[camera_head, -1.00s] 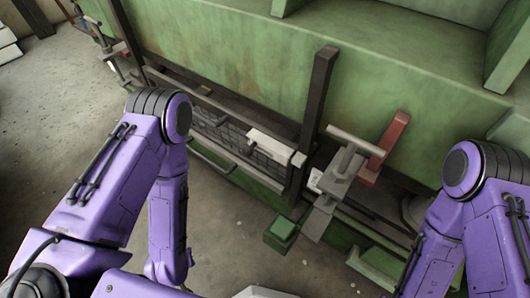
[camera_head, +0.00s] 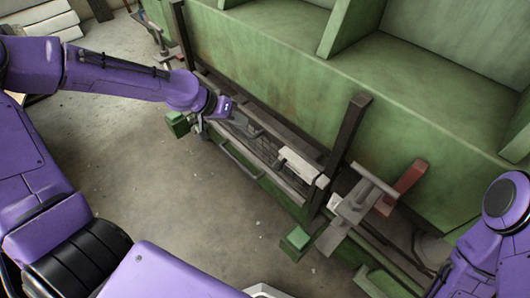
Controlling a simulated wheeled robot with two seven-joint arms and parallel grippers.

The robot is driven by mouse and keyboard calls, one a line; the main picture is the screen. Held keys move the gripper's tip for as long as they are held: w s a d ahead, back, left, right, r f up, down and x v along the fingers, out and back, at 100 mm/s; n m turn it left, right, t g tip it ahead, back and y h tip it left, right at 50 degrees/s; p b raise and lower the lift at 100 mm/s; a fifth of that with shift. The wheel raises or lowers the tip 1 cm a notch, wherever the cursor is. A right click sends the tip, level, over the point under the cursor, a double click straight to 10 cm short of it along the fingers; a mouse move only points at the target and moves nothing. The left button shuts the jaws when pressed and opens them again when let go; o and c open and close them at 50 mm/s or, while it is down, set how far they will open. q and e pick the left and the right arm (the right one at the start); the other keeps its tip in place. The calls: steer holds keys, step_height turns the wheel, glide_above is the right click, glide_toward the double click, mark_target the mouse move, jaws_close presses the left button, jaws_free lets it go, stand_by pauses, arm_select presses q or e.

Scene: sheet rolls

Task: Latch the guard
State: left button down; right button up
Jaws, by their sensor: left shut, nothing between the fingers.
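The guard appears to be the low dark mesh panel (camera_head: 262,142) in a dark frame along the front of the green machine. A pale block (camera_head: 300,163) sits on its upper rail. A grey T-shaped handle (camera_head: 352,205) and a red block (camera_head: 405,182) are at the right end; which part is the latch is unclear. My right gripper is out of view.
The green machine (camera_head: 265,50) fills the back. A dark upright post (camera_head: 346,135) rises at the panel's right end. Green blocks stick out at the left (camera_head: 177,123) and right (camera_head: 295,243). The concrete floor (camera_head: 150,180) in front is clear.

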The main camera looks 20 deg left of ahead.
arm_select(q)
steer(key=s+m+g, duration=0.1)
steer(key=s+f+m+g, duration=0.1)
steer(key=s+m+g, duration=0.1)
steer(key=s, duration=0.1)
steer(key=shift+d+f+m, duration=0.2)
steer(key=shift+f+m, duration=0.05)
steer(key=shift+m, duration=0.05)
steer(key=shift+w, duration=0.1)
steer(key=w+d+f, duration=0.1)
steer(key=d+f, duration=0.7)
steer(key=f, duration=0.1)
steer(key=shift+w+d, duration=0.4)
steer(key=shift+f, duration=0.1)
